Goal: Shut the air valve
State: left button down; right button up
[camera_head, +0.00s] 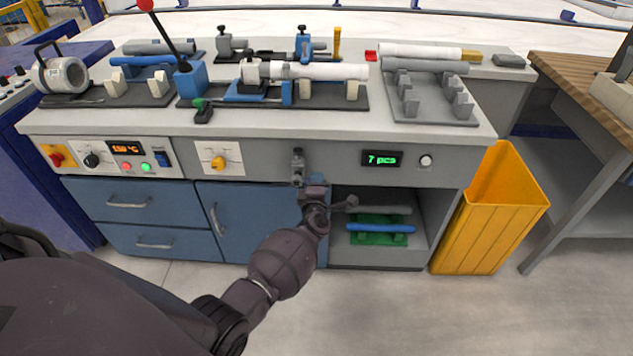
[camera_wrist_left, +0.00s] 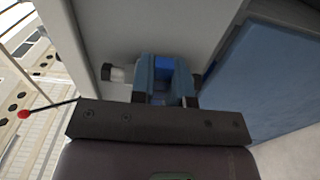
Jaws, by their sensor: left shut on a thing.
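The air valve (camera_head: 298,165) is a small grey fitting on the front of the workbench, below the top edge. In the left wrist view its pale body (camera_wrist_left: 115,73) shows to the left of my fingers. In the left wrist view the two fingers of my left gripper (camera_wrist_left: 166,78) are closed around a blue part, which looks like the valve's handle (camera_wrist_left: 165,65). The fingers hide much of the handle, so its exact angle cannot be told. My right gripper is not in view.
The bench front has a yellow knob (camera_head: 218,162), a green counter display (camera_head: 382,159) and blue doors. An open shelf (camera_head: 340,240) with pipes lies right of my gripper. A yellow bin (camera_head: 490,225) stands further right. Pipe fixtures crowd the bench top.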

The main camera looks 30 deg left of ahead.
pick_arm(q)
jog(key=c, duration=1.1)
grip_release()
jog(key=shift+f, duration=0.1)
jog(key=p+v, duration=0.2)
jog(key=v, duration=0.9)
jog(key=shift+a, duration=0.15)
